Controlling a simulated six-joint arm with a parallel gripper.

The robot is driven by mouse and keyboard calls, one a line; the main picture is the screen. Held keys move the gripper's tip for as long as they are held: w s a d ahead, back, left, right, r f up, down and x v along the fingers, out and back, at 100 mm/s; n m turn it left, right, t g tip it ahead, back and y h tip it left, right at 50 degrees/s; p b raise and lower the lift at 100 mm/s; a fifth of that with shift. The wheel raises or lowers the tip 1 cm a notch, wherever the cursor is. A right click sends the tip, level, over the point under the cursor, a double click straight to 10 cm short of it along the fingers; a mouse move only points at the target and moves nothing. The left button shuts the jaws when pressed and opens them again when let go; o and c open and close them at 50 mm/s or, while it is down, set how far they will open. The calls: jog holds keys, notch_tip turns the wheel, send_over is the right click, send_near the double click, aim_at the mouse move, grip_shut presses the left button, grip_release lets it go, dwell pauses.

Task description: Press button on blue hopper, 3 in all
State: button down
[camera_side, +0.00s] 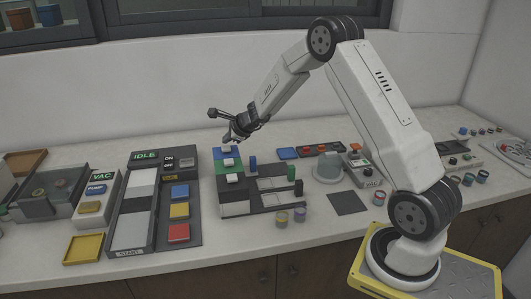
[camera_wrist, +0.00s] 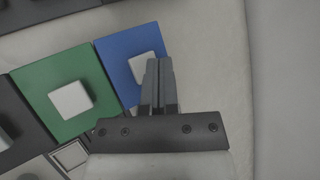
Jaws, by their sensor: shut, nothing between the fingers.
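The blue hopper (camera_wrist: 118,52) shows in the wrist view as a blue square with a white square button (camera_wrist: 142,66) on it. In the side view the blue hopper (camera_side: 236,153) is at the back of a row, with its white button (camera_side: 225,149) on top. My gripper (camera_wrist: 158,62) is shut and empty, fingers pointing at the blue hopper. Its fingertips overlap the right part of the button in the wrist view. In the side view my gripper (camera_side: 230,138) is above or right at the button; I cannot tell if it touches.
A green hopper (camera_wrist: 47,77) with its own white button (camera_wrist: 70,100) is beside the blue one. A blue upright peg (camera_side: 253,164) is near. Bare counter lies behind the blue hopper.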

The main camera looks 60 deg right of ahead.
aim_at(228, 148)
jog(key=shift+f, duration=0.95)
dwell(1.2)
jog(key=shift+r, duration=0.95)
dwell(0.3)
jog(key=shift+r, duration=2.5)
jog(key=shift+r, duration=0.1)
dwell(0.9)
jog(key=shift+r, duration=1.8)
